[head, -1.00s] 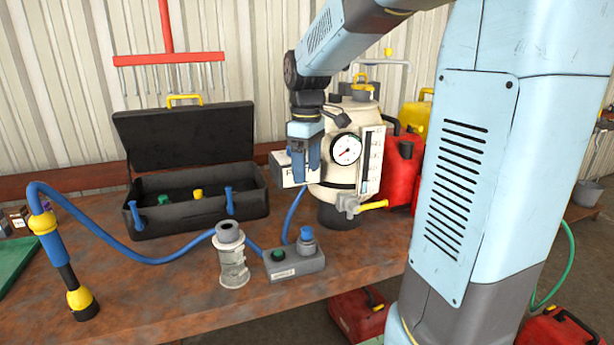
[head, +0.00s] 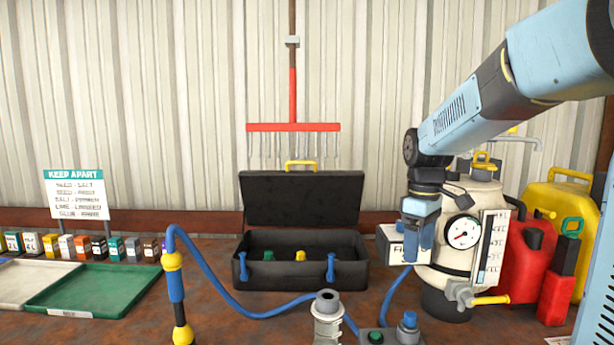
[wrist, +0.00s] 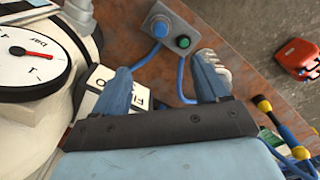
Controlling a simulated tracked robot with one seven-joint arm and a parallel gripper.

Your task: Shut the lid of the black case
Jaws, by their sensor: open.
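The black case (head: 300,283) stands on the rusty table with its lid (head: 302,199) raised and leaning slightly back. A yellow handle (head: 300,164) tops the lid. Two blue latches stand on the case's front. A green item and a yellow item show inside. In the head view, my gripper (head: 421,245) hangs to the right of the case, pointing down, in front of a white gauge tank. In the wrist view, my gripper (wrist: 165,88) has its two blue fingers spread with nothing between them. The case is not in the wrist view.
The cream tank (head: 455,260) with a dial, a white labelled box (head: 400,244) and red and yellow cans crowd the right. A blue hose (head: 250,313) runs in front of the case. A red rake (head: 293,127) hangs behind. Trays (head: 95,290) lie left.

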